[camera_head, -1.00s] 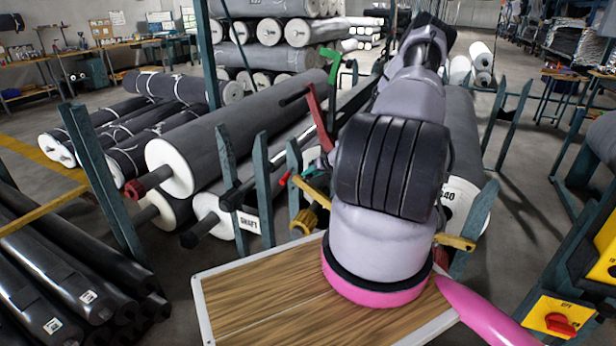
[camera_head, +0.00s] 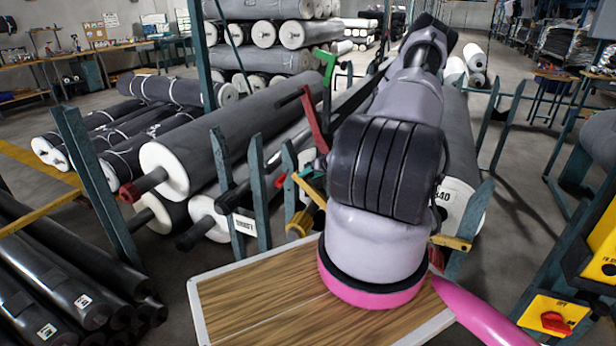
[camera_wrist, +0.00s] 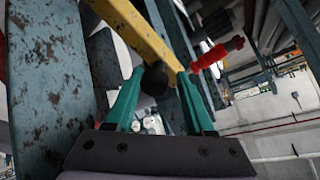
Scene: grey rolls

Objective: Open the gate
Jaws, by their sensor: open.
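A yellow bar, which looks like the gate bar (camera_wrist: 138,30), crosses the upper part of the wrist view at a slant. A dark round knob (camera_wrist: 154,80) shows at its lower end, between the teal fingers of my gripper (camera_wrist: 161,73). The fingers are apart; I cannot tell whether either touches the bar or knob. In the head view, a yellow bar (camera_head: 311,190) shows left of my arm, and another yellow piece (camera_head: 452,242) shows at its right. My arm hides what lies between them and most of my gripper.
Blue-grey posts (camera_head: 259,190) stand close to my arm. A worn blue-grey post (camera_wrist: 50,90) fills the wrist view's left side. Large grey rolls (camera_head: 235,125) lie behind the posts. A red part (camera_wrist: 215,53) is right of the fingers. Black rolls (camera_head: 60,275) lie at left.

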